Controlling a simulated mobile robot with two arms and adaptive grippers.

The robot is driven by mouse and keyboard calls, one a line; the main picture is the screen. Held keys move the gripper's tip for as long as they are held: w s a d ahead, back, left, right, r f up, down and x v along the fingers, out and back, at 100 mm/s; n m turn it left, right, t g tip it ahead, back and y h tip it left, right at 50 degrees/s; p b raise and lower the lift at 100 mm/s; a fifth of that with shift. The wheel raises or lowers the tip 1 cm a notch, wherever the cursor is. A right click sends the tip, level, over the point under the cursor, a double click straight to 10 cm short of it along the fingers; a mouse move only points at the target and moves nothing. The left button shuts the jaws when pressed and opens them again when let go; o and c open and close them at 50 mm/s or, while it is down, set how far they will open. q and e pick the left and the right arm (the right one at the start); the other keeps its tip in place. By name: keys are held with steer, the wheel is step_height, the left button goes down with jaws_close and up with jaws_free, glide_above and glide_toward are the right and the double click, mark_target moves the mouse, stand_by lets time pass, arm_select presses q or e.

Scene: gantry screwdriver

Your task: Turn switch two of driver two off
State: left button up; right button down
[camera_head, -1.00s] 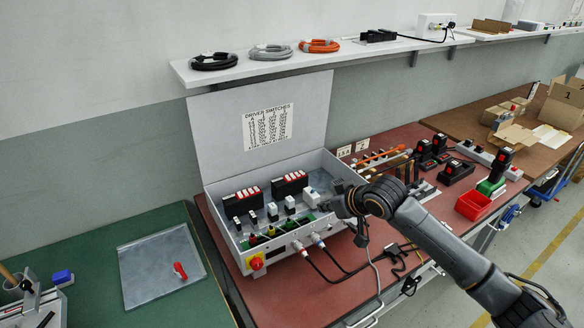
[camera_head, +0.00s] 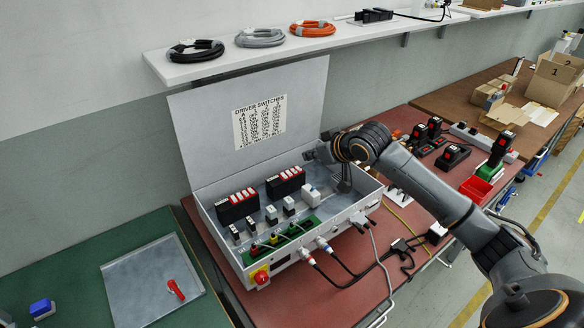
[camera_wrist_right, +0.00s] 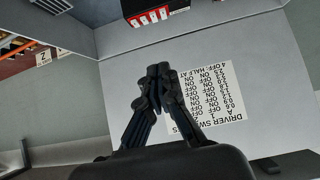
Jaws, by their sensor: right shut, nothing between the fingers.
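An open grey control box (camera_head: 215,222) holds two black driver blocks, a left one (camera_head: 237,210) and a right one (camera_head: 285,186), each with a row of red and white switches on top. Which is driver two and the switch positions are too small to tell. One block with its red switches shows at the top of the right wrist view (camera_wrist_right: 152,14). My right gripper (camera_head: 309,155) is shut and empty, above the back right of the box, in front of the raised lid (camera_head: 200,130). Its closed fingers also show in the wrist view (camera_wrist_right: 160,72). My left gripper is out of view.
A printed switch chart (camera_head: 260,122) is on the lid. White modules (camera_head: 310,195) and a red knob (camera_head: 261,277) are on the box. Cables (camera_head: 350,280) run from its front.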

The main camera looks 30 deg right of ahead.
glide_above(292, 175)
steer(key=s, duration=0.3)
step_height(292, 175, down, 4)
steer(key=f, duration=0.1)
steer(key=w+f+p, duration=0.1)
steer(key=f, duration=0.1)
steer(key=w+f, duration=0.1)
steer(key=shift+w+a+f, duration=0.1)
steer(key=shift+w+f, duration=0.1)
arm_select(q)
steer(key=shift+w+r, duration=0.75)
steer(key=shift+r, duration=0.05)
arm_select(e)
steer(key=shift+w+f, duration=0.1)
steer(key=shift+f, duration=0.75)
arm_select(q)
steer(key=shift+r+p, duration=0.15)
steer(key=shift+p, duration=0.25)
arm_select(e)
steer(key=shift+f, duration=0.25)
steer(key=shift+w, duration=0.2)
